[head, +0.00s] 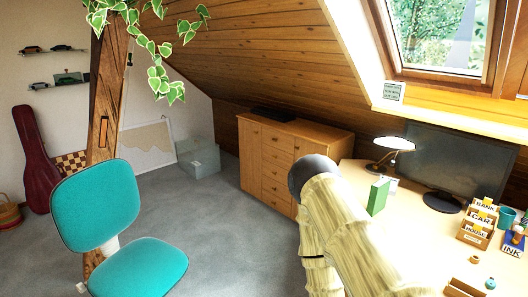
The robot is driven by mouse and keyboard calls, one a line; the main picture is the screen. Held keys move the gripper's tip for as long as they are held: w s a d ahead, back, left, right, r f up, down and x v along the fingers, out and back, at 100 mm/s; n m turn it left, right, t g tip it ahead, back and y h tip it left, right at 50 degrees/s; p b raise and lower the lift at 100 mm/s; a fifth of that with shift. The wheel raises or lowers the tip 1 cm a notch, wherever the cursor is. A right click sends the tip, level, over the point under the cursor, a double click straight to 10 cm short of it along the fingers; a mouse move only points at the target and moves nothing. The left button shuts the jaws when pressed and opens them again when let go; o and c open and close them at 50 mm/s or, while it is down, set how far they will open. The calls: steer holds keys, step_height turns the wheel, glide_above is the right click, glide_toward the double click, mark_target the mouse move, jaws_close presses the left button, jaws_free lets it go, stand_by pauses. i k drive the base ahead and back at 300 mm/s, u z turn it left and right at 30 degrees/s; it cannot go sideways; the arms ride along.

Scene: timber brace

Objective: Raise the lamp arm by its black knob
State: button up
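The black knob is too small to make out. My arm's cream links and grey rounded joint fill the lower middle, in front of the desk's left part. My gripper is not in view.
The desk (408,223) carries a green book (378,196), a monitor (446,160), card boxes (478,222) and a teal mug (505,218). A wooden cabinet (277,165) stands behind. A teal chair (95,206) is at left, near a timber post (105,100). Grey floor is open between.

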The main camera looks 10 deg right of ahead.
mark_target(392, 163)
steer(key=z, duration=0.8)
steer(key=i, duration=0.75)
steer(key=z, duration=0.65)
